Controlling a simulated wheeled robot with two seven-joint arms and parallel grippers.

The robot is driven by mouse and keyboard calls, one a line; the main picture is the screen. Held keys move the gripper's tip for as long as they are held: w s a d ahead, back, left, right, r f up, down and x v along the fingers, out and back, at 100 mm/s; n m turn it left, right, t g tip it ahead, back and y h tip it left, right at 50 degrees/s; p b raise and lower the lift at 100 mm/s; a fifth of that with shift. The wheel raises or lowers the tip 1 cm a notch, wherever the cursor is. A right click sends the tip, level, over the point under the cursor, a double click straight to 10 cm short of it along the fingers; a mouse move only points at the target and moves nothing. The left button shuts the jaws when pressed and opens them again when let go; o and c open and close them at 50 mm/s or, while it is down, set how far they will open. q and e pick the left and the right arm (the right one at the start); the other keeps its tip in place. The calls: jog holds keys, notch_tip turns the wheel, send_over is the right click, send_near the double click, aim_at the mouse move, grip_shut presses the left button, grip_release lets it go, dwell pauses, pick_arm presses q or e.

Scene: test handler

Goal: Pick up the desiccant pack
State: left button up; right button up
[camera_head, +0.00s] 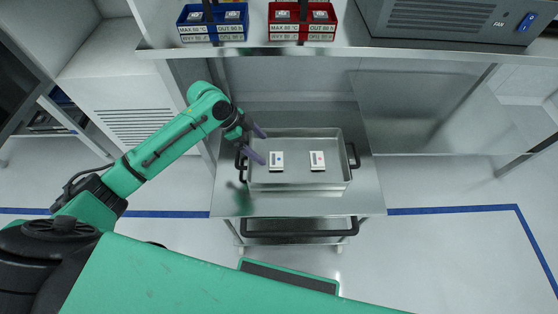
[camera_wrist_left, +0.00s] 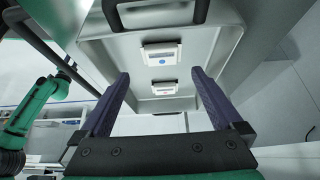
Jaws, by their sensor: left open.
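Two small white packs lie flat and apart in a shallow metal tray (camera_head: 300,183) on a cart. The left pack (camera_head: 276,161) and the right pack (camera_head: 317,161) have dark strips on one end. I cannot tell from the labels which is the desiccant pack. My left gripper (camera_head: 260,144) is open and empty over the tray's left side, beside the left pack. Its fingers (camera_wrist_left: 160,75) frame the packs from above without touching them. My right gripper is not in view.
The tray has black handles (camera_head: 355,156) at both ends and raised walls. The cart top (camera_head: 300,206) is bare around it. Behind, a shelf (camera_head: 350,51) holds a blue bin (camera_head: 213,38), a red bin (camera_head: 302,37) and a grey machine (camera_head: 440,22).

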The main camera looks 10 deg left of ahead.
aim_at(276, 159)
pick_arm(q)
jog(key=b+x, duration=0.1)
jog(key=x, duration=0.6)
jog(key=shift+w+d+f, duration=0.25)
jog(key=shift+f, duration=0.05)
jog(key=c, duration=1.1)
jog(key=shift+r, duration=0.1)
